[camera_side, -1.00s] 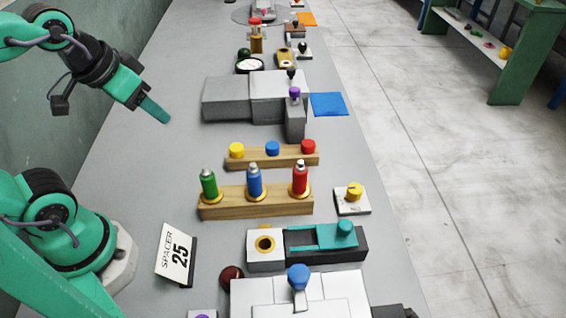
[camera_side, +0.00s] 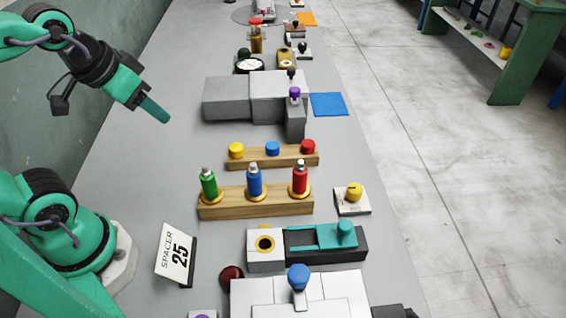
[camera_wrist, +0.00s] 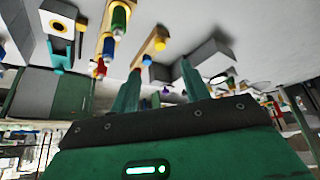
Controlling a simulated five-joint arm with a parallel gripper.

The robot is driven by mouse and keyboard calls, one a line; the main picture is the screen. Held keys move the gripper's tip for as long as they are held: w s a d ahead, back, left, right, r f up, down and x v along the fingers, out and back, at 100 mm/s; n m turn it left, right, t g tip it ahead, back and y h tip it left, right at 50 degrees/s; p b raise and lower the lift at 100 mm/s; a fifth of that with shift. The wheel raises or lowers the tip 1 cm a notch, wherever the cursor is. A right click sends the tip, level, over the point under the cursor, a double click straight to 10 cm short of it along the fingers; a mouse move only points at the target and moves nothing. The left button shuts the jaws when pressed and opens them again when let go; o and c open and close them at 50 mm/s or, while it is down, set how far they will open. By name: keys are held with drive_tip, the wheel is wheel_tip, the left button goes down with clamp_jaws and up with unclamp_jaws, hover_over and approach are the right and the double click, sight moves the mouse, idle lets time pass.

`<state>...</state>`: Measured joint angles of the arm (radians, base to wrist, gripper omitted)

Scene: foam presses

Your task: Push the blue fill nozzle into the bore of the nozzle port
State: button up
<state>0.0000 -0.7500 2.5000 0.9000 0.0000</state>
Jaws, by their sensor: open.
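The blue fill nozzle (camera_side: 254,181) stands upright in the middle of a wooden rack (camera_side: 225,208), between a green nozzle (camera_side: 208,184) and a red one (camera_side: 300,179). It also shows in the wrist view (camera_wrist: 108,47). A white block with a yellow-ringed dark bore, apparently the nozzle port (camera_side: 256,262), sits in front of the rack; the bore looks empty. It shows at the upper left of the wrist view (camera_wrist: 57,26). My gripper (camera_side: 157,111) is raised at the left, well apart from the rack. Its two fingers (camera_wrist: 160,88) are spread, with nothing between them.
A dark channel with a teal slide (camera_side: 322,237) adjoins the port's right side. Behind the nozzle rack is a wooden strip with yellow, blue and red caps (camera_side: 272,149). Grey blocks (camera_side: 226,101) stand farther back. A SPACER 25 sign (camera_side: 174,255) stands left of the port.

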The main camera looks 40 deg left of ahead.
drive_tip(key=shift+o, duration=0.8)
drive_tip(key=shift+w, duration=0.1)
drive_tip(key=m+g, duration=0.2)
drive_tip(key=g, duration=0.3)
hover_over(253, 172)
drive_tip(key=a, duration=0.1)
wheel_tip(253, 172, down, 9)
drive_tip(key=shift+d+f+g, duration=0.3)
drive_tip(key=shift+d+f, duration=0.15)
drive_tip(key=shift+f, duration=0.05)
drive_tip(key=shift+f, duration=1.3)
